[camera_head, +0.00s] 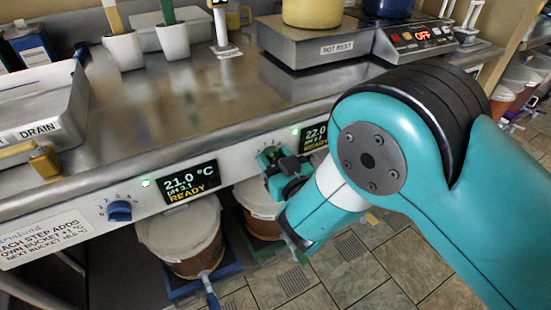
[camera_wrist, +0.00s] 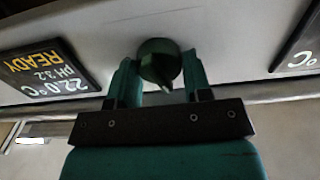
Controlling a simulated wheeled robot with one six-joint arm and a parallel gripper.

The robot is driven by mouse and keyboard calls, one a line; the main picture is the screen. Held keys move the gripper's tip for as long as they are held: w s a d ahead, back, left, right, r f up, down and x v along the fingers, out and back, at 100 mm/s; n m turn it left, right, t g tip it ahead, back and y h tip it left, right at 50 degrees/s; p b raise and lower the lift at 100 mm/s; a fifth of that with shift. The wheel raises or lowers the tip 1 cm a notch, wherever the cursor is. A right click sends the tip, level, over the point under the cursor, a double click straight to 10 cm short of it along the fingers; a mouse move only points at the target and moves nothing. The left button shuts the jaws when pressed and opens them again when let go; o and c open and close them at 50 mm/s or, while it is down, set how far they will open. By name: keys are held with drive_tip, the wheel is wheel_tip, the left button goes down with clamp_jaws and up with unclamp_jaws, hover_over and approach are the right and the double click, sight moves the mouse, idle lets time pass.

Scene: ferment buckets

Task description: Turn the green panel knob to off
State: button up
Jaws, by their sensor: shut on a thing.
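The green panel knob (camera_wrist: 158,58) sits on the pale panel strip in the wrist view, its pointed tip toward the bottom of that picture. My gripper (camera_wrist: 160,76) is shut on it, with one teal finger on each side. In the head view my gripper (camera_head: 279,165) is up against the front panel, between the two displays, and the knob is hidden or too small to make out there. A display reading 22.0 °C, READY (camera_wrist: 45,70) shows upside down beside the knob; it is partly visible in the head view (camera_head: 314,135). The knob's scale marks cannot be read.
A blue knob (camera_head: 120,210) and a 21.0 °C READY display (camera_head: 190,181) are on the panel to the left. Lidded buckets (camera_head: 182,230) stand below the counter. Above are a drain tray (camera_head: 72,115), white cups with handles (camera_head: 123,50) and a pot rest (camera_head: 312,45).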

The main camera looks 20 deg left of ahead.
drive_tip(key=n, duration=0.3)
drive_tip(key=shift+s+f+n+b, duration=0.1)
drive_tip(key=shift+n+b, duration=0.2)
drive_tip(key=shift+n, duration=0.1)
drive_tip(key=n, duration=0.3)
drive_tip(key=shift+n, duration=0.3)
drive_tip(key=n, duration=0.3)
drive_tip(key=shift+s+n, duration=0.1)
drive_tip(key=shift+n, duration=0.2)
drive_tip(key=shift+a+f+n+p, duration=0.1)
drive_tip(key=shift+n+p, duration=0.3)
drive_tip(key=shift+n, duration=1.2)
drive_tip(key=shift+s, duration=0.1)
drive_tip(key=o, duration=0.9)
